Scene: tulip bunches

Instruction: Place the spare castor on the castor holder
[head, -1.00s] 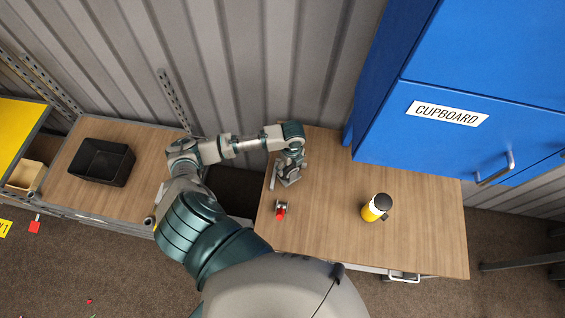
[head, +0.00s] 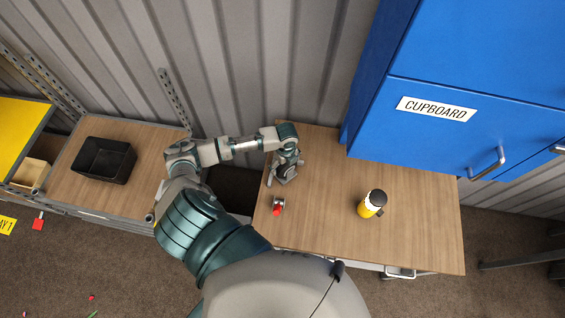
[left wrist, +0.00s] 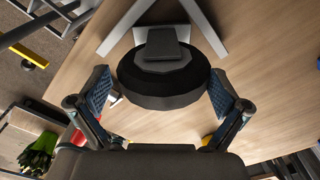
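My left gripper (head: 285,170) is over the left part of the wooden table in the head view. In the left wrist view its two blue-padded fingers (left wrist: 160,92) are wide apart. A thick black wheel-like disc with a dark angular top (left wrist: 165,78), possibly the castor, lies between the fingertips, close to both; contact cannot be told. Grey angled bars (left wrist: 125,28) spread behind it, possibly of the holder. A small red and metal item (head: 278,207) stands on the table just in front of the gripper. My right gripper is out of view.
A yellow and black bottle (head: 372,203) stands on the table (head: 420,235) to the right. The blue cupboard (head: 475,60) rises behind it. A black bin (head: 104,160) sits on the left bench. The table between gripper and bottle is clear.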

